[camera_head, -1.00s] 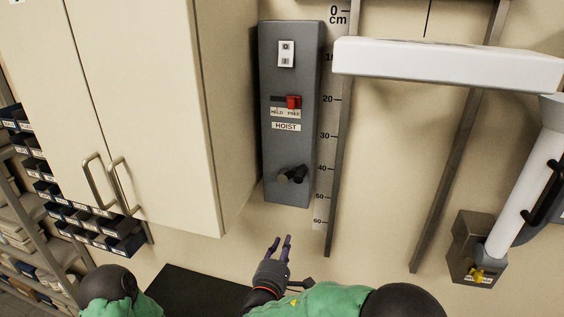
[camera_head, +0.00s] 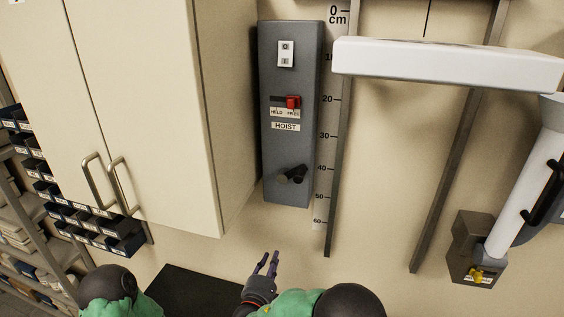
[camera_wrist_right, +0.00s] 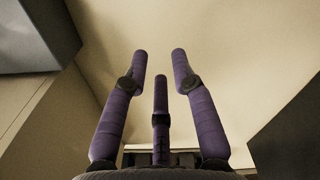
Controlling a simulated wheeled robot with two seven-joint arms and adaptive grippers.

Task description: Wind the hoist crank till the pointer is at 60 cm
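The grey hoist box (camera_head: 273,140) is fixed to the wall, with a dark crank (camera_head: 292,175) near its lower end. Its red lever (camera_head: 293,102) sits at the FREE end of the HELD/FREE slot. The cm scale (camera_head: 325,150) runs down beside the box. The left end of a white beam (camera_head: 450,65) is near the 10 mark; I cannot make out a separate pointer. My right gripper (camera_head: 267,264) is below the box, apart from the crank. In the right wrist view its fingers (camera_wrist_right: 160,62) are spread and empty. My left gripper is out of view.
A cream cabinet (camera_head: 150,100) with two handles stands left of the box. Metal rails (camera_head: 445,185) run down the wall under the beam. A white cylinder (camera_head: 525,190) on a grey bracket is at the right. Bare wall lies below the hoist box.

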